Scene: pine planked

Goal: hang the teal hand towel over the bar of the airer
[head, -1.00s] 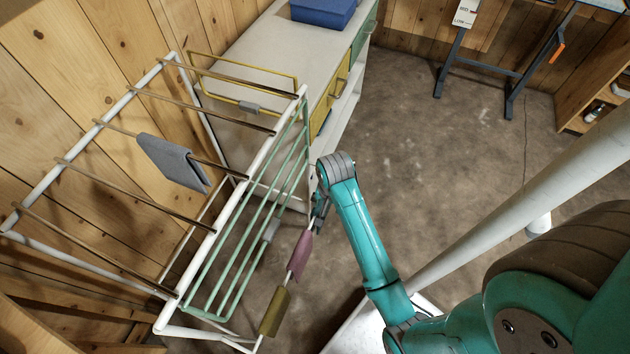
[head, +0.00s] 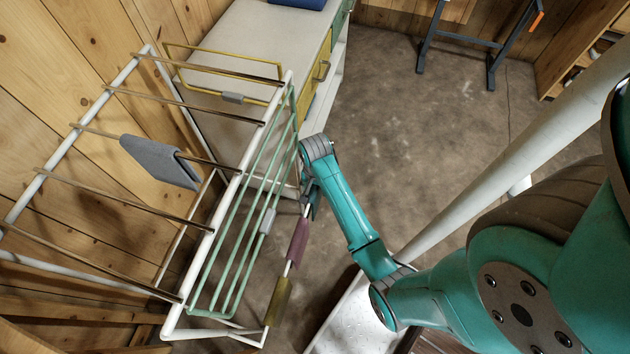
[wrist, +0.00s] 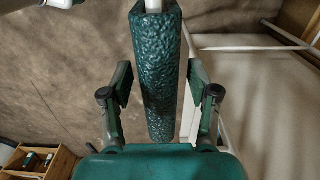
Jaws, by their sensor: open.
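The teal hand towel (wrist: 157,75) shows in the wrist view as a long, rough-textured strip on a white rail end (wrist: 153,5). My gripper (wrist: 159,88) is open, with one finger on each side of the towel and a gap at both sides. In the head view my gripper (head: 310,198) is low beside the airer's right side, and I cannot clearly make out the towel there. The airer (head: 225,195) has a white frame, brown bars and a green side rack. A grey cloth (head: 160,162) hangs over one of its bars.
A mauve cloth (head: 298,242) and a gold cloth (head: 277,300) hang on the low white rail near my gripper. A smaller grey cloth (head: 267,220) is on the green rack. A white cabinet (head: 255,45) stands behind.

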